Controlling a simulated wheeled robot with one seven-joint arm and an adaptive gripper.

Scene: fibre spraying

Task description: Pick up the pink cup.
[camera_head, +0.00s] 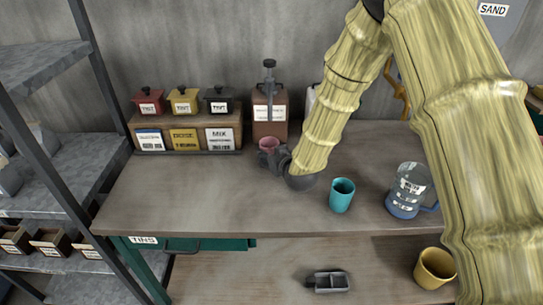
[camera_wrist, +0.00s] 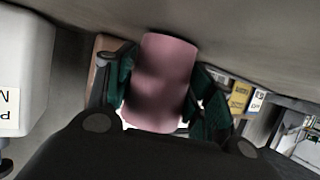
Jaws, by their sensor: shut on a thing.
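The pink cup (camera_head: 269,144) is near the back of the workbench, in front of a brown pump dispenser. It also shows in the wrist view (camera_wrist: 163,80), between the two dark green finger pads. My gripper (camera_head: 272,157) is shut on the pink cup, with one finger on each side of it. The gripper and wrist hide the lower part of the cup in the head view, so I cannot tell whether it touches the bench.
A teal cup (camera_head: 342,194) and a clear blue-based jug (camera_head: 408,190) stand right of my gripper. The brown pump dispenser (camera_head: 270,108) and a rack of tint boxes (camera_head: 186,131) are at the back. The bench's front left is clear. A yellow cup (camera_head: 434,268) is on a lower shelf.

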